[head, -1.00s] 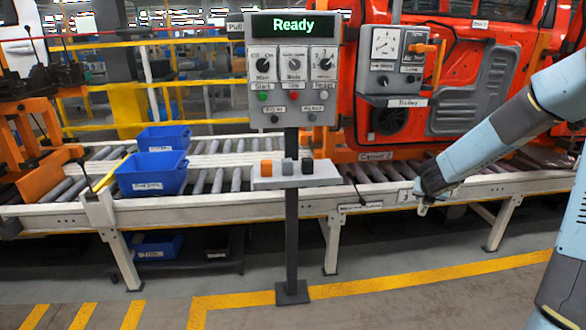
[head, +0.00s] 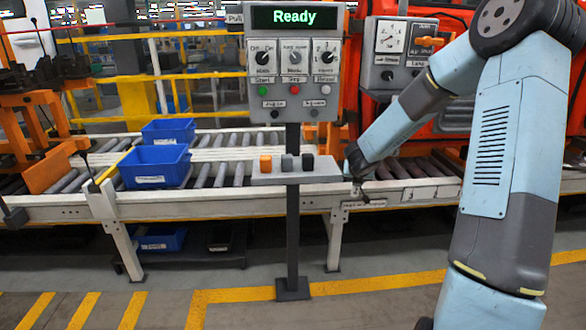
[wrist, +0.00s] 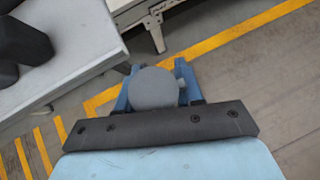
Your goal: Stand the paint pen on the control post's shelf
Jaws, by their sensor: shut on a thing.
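My gripper (head: 357,188) is just right of the control post's shelf (head: 330,176) in the head view, near the shelf's height. In the wrist view, my gripper's blue fingers (wrist: 155,92) are shut on a grey, round-ended thing, the paint pen (wrist: 153,88), seen nearly end-on. The pen is too small to make out in the head view. The shelf (wrist: 75,40) fills the upper left of the wrist view, with its edge a little apart from the pen. The control post (head: 292,225) stands upright below its "Ready" panel.
On the shelf stand an orange piece (head: 265,163), a grey piece (head: 287,163) and a dark piece (head: 307,161). The shelf's right end is bare. Behind runs a roller conveyor (head: 225,190) with blue bins (head: 155,167). The control panel (head: 293,75) hangs above the shelf.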

